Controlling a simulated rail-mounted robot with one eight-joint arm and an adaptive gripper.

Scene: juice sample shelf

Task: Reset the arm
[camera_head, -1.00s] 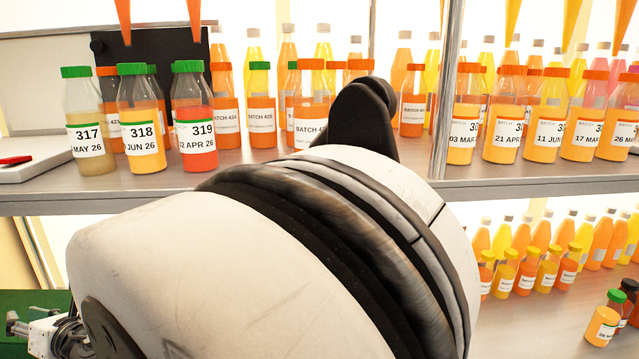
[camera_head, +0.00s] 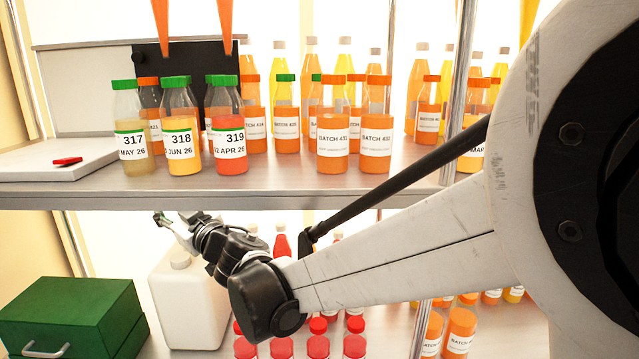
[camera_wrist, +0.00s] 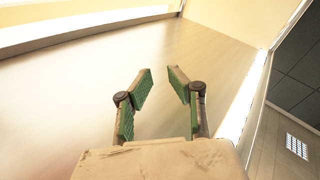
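My gripper (camera_wrist: 160,80) shows in the wrist view with its two green-padded fingers spread apart. Nothing is between the fingers. In the head view, my arm crosses from the right, below the upper shelf. Its end, with my gripper (camera_head: 165,218), is at the lower left, above a white jug (camera_head: 190,305). The fingers are small there.
The upper shelf (camera_head: 300,190) holds green-capped bottles 317 (camera_head: 131,140), 318 (camera_head: 178,140) and 319 (camera_head: 227,145), with orange-capped batch bottles behind. A green box (camera_head: 75,315) is at lower left. Red-capped bottles (camera_head: 318,340) stand low, under my arm. Pipette-like tips hang above.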

